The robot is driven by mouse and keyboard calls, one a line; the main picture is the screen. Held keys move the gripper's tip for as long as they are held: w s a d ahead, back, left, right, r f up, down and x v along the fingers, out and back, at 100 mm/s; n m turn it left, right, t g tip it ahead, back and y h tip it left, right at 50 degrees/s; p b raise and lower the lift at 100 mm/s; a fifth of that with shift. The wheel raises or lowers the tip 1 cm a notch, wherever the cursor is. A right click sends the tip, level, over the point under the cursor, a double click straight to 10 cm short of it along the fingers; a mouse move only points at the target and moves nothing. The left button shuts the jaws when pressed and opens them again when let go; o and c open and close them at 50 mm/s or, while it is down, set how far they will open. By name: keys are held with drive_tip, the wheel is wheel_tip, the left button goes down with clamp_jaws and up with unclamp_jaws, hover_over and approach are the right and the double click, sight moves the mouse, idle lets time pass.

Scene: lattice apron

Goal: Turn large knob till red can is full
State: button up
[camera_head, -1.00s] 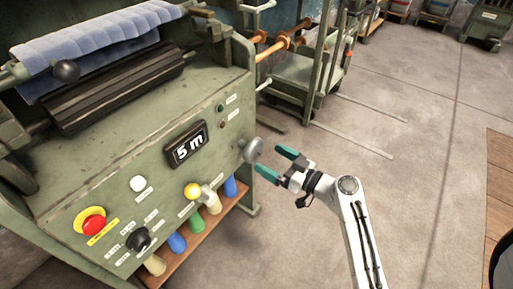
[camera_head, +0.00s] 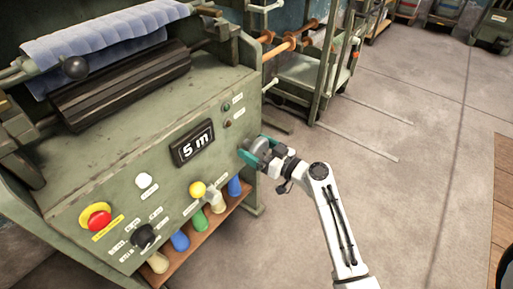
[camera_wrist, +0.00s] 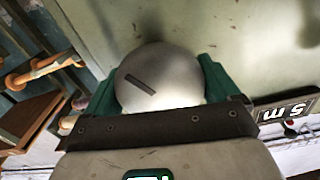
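The large knob (camera_head: 261,147) is a grey round knob at the right end of the green machine's front panel. My gripper (camera_head: 258,149) is at the knob, with one green finger on each side of it. In the wrist view the knob's pale round face (camera_wrist: 160,80), with a dark slot mark, fills the space between my spread fingers (camera_wrist: 160,92). I see no clear gap at its sides, but firm contact cannot be made out. The display (camera_head: 193,143) reads 5 m. No red can is in view.
The panel (camera_head: 120,178) also carries a red stop button (camera_head: 99,220), a black knob (camera_head: 143,236), a white button (camera_head: 144,180) and a yellow-topped one (camera_head: 198,189). A green cart (camera_head: 312,80) stands behind.

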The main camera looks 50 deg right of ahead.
drive_tip(key=c, duration=0.5)
drive_tip(key=shift+c, duration=0.2)
drive_tip(key=shift+m, duration=0.4)
drive_tip(key=m, duration=0.4)
drive_tip(key=shift+m, duration=0.3)
drive_tip(key=m+p, duration=0.2)
drive_tip(key=m, duration=0.3)
drive_tip(key=shift+d+m, duration=0.1)
drive_tip(key=shift+m, duration=0.2)
drive_tip(key=m+p, duration=0.3)
drive_tip(key=m, duration=0.3)
drive_tip(key=m+p, duration=0.2)
drive_tip(key=m, duration=0.2)
drive_tip(key=shift+s, duration=0.1)
drive_tip(key=shift+f+m+p, duration=0.15)
drive_tip(key=shift+m+p, duration=0.65)
drive_tip(key=shift+m, duration=0.6)
